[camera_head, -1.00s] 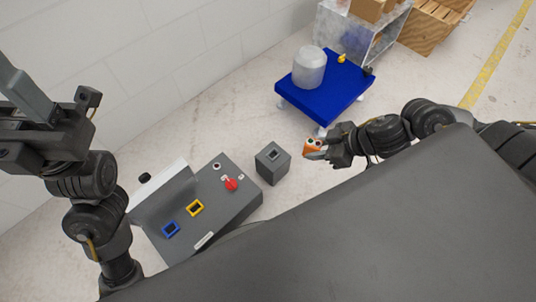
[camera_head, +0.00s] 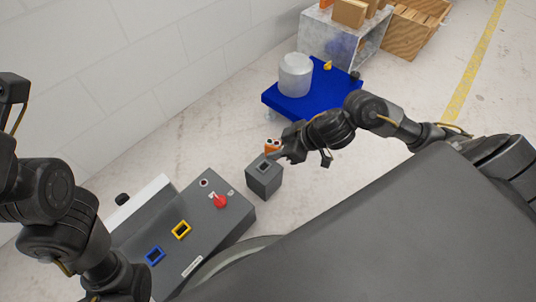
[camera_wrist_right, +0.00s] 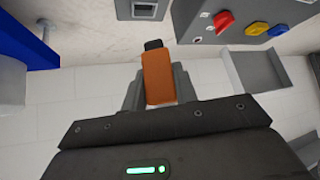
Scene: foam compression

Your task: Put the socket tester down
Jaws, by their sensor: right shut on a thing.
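The socket tester (camera_head: 272,146) is an orange block with a black tip. It also shows in the right wrist view (camera_wrist_right: 168,80), with the black tip pointing up in the picture. My right gripper (camera_head: 279,151) is shut on it. In the head view the tester is at the back edge of a small grey box (camera_head: 264,184) with a dark, light-rimmed opening on top. The box also shows at the top of the wrist view (camera_wrist_right: 140,10), apart from the tip. I cannot tell the height of the tester over the box. My left arm shows at the left edge, its fingers out of frame.
Behind is a blue platform (camera_head: 325,105) with a whitish cylinder (camera_head: 295,74). Floor right of the box is bare.

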